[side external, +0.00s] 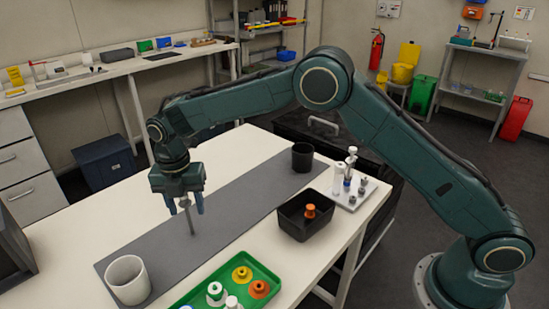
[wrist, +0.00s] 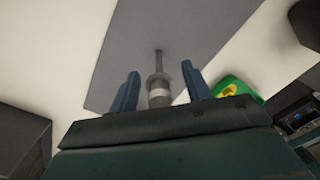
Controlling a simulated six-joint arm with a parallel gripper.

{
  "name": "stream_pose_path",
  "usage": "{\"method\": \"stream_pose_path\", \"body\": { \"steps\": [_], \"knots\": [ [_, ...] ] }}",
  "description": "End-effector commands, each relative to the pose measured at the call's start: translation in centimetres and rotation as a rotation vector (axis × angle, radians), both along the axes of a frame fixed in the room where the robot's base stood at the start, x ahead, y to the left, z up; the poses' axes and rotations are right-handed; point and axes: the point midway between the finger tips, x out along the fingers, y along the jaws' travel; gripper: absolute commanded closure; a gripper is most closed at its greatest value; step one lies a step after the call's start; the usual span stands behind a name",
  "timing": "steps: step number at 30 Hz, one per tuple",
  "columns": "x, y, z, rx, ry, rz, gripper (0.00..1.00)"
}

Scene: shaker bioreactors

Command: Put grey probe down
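The grey probe (side external: 190,218) has a thicker light-grey top and a thin dark stem. It points down, nearly upright, over the dark grey mat (side external: 225,208) on the white table. Its lower tip appears to meet the mat, though contact is hard to confirm. My gripper (side external: 186,209) is above the mat, with its two blue fingers on either side of the probe's top. In the wrist view, the probe (wrist: 158,90) is between the fingers of my gripper (wrist: 159,80). Gaps show on both sides, so the fingers look open around it.
A white cup (side external: 127,281) stands at the mat's near end and a black cup (side external: 302,157) at its far end. A green tray (side external: 262,271) with several capped items, a black bin (side external: 291,225) and a light rack (side external: 368,195) line the right. The mat's middle is otherwise clear.

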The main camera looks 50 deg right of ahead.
Motion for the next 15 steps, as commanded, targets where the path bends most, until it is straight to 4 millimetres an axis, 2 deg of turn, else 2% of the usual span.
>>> {"method": "stream_pose_path", "body": {
  "steps": [8,15],
  "knots": [
    [0.0,0.0,0.6,0.000,-0.001,0.000,0.52],
    [0.1,0.1,3.1,0.001,-0.004,0.000,0.52]
  ]
}}
